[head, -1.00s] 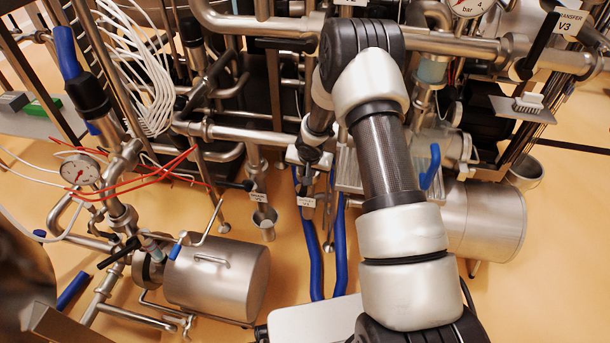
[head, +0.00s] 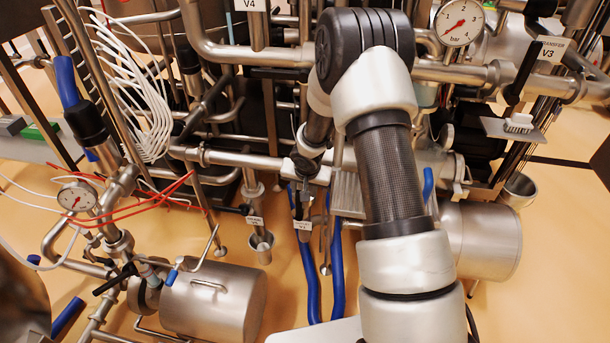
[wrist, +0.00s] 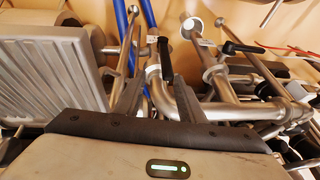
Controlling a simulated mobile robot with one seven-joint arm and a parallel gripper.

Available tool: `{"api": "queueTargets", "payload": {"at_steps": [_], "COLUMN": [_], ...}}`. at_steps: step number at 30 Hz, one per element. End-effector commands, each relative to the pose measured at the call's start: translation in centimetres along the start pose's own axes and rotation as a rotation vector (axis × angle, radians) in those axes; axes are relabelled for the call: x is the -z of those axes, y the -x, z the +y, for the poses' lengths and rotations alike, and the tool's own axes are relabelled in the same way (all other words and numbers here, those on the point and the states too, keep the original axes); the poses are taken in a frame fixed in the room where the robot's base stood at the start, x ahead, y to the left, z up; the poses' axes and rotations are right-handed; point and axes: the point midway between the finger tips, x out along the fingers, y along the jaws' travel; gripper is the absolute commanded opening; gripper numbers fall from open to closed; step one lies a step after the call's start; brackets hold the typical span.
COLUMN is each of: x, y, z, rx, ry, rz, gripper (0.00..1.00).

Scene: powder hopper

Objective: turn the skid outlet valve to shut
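My gripper (wrist: 153,78) reaches forward in the wrist view, its two dark fingers apart. A black valve handle (wrist: 165,58) stands between the fingertips, closer to the right finger. I cannot tell whether it touches. The handle sits by a steel pipe with a valve body. In the head view my gripper (head: 303,190) is small and partly hidden by my wrist, above a small white tag (head: 303,226). The tag's wording is too small to read surely, so I cannot confirm that this is the skid outlet valve.
A second black handle (wrist: 240,47) lies to the right in the wrist view. A ribbed metal box (wrist: 45,75) stands close on the left. Blue hoses (head: 311,270) hang below my gripper. A steel tank (head: 213,290) stands lower left. Pipes crowd the space behind.

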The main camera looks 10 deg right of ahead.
Motion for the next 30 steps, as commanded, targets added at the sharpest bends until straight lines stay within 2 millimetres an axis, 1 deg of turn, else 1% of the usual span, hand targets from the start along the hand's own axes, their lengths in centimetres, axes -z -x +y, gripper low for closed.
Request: {"api": "queueTargets", "payload": {"at_steps": [1, 6, 9, 12, 15, 18, 30], "x": [0.2, 0.2, 0.1, 0.1, 0.0, -0.1, -0.1], "y": [1.7, 5.7, 7.5, 8.8, 9.5, 9.8, 9.8], "z": [-0.1, -0.1, -0.1, -0.1, -0.1, -0.1, -0.1], "rx": [0.001, 0.003, 0.002, 0.003, 0.002, 0.002, 0.002], "ry": [-0.001, -0.001, 0.0, 0.0, 0.0, 0.0, 0.001], "rz": [0.002, 0.002, 0.001, 0.0, -0.001, -0.001, -0.001], "gripper": [0.36, 0.36, 0.36, 0.36, 0.36, 0.36, 0.36]}}
